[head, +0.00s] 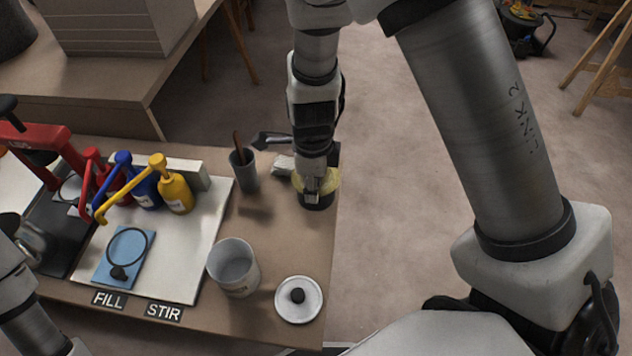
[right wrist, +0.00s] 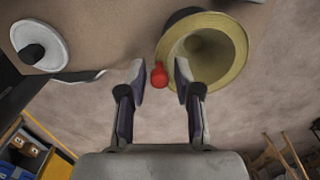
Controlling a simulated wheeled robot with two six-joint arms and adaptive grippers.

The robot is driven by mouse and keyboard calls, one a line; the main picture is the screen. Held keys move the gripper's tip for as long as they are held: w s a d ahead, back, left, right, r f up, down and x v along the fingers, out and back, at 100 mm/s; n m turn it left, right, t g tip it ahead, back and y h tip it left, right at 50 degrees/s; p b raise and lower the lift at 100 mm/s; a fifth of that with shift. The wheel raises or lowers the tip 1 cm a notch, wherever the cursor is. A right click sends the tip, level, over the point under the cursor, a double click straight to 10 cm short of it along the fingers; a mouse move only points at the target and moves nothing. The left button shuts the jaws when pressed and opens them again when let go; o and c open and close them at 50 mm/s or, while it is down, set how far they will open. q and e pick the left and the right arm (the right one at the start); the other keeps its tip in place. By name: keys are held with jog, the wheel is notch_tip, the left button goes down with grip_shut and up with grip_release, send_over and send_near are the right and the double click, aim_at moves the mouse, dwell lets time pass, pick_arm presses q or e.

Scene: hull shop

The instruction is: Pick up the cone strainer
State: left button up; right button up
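The cone strainer (head: 330,187) is a pale yellow cone at the right edge of the bench, sitting over a dark round base. My right gripper (head: 312,194) is over it in the head view and hides part of it. In the right wrist view the strainer (right wrist: 237,48) opens toward the camera, beyond the right finger. My right gripper (right wrist: 160,72) is open there, with a small red knob (right wrist: 159,75) between its fingers. I cannot tell whether the fingers touch the knob.
A grey cup with a brown stick (head: 243,170) and a small white block (head: 283,164) stand left of the strainer. An open grey pot (head: 233,268) and a white lid with a black knob (head: 298,299) are nearer. Coloured pump bottles (head: 175,192) stand further left.

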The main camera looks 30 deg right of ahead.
jog(key=shift+a, duration=0.1)
grip_shut()
notch_tip(320, 180, up, 16)
jog(key=p, duration=1)
jog(key=shift+p, duration=0.4)
